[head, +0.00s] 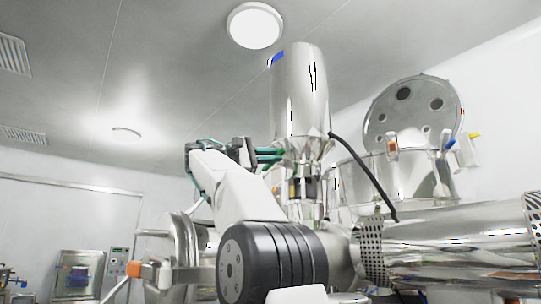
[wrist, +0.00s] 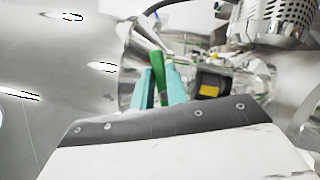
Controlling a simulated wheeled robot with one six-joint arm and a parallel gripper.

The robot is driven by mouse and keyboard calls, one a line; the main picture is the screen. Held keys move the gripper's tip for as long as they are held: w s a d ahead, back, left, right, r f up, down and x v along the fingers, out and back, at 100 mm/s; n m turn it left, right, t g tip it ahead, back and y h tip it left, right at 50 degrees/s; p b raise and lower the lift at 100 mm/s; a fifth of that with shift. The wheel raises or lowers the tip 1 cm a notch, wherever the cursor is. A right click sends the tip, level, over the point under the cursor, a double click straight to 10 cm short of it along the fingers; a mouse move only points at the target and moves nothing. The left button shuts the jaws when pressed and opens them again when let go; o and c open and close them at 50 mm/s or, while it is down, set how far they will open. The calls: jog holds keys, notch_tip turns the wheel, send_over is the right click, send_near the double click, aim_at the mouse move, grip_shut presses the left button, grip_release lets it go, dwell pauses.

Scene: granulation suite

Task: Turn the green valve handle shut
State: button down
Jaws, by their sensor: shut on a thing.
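The green valve handle (wrist: 158,66) is a narrow green lever in the wrist view, standing up between the two teal fingers of my gripper (wrist: 160,80). The fingers are closed on its two sides. Its lower part is hidden behind the fingers and the dark edge of my gripper body. In the head view my gripper (head: 268,156) reaches right to the metal fitting below a tall steel cylinder (head: 300,95). The handle cannot be made out there.
A large steel vessel with an open round lid (head: 413,108) stands at the right. A thick horizontal steel cylinder (head: 460,240) lies in front of it. A black hose (head: 366,172) hangs close to the right of the fitting. A yellow-and-black part (wrist: 210,87) sits just right of the fingers.

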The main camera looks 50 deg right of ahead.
jog(key=shift+f+m+y, duration=0.2)
jog(key=shift+m+y, duration=0.2)
jog(key=shift+m, duration=0.7)
jog(key=shift+f+m+y, duration=0.2)
jog(key=shift+m+y, duration=0.2)
jog(key=shift+m, duration=0.7)
jog(key=shift+t, duration=0.3)
jog(key=c, duration=1.4)
grip_release()
jog(key=shift+a, duration=0.15)
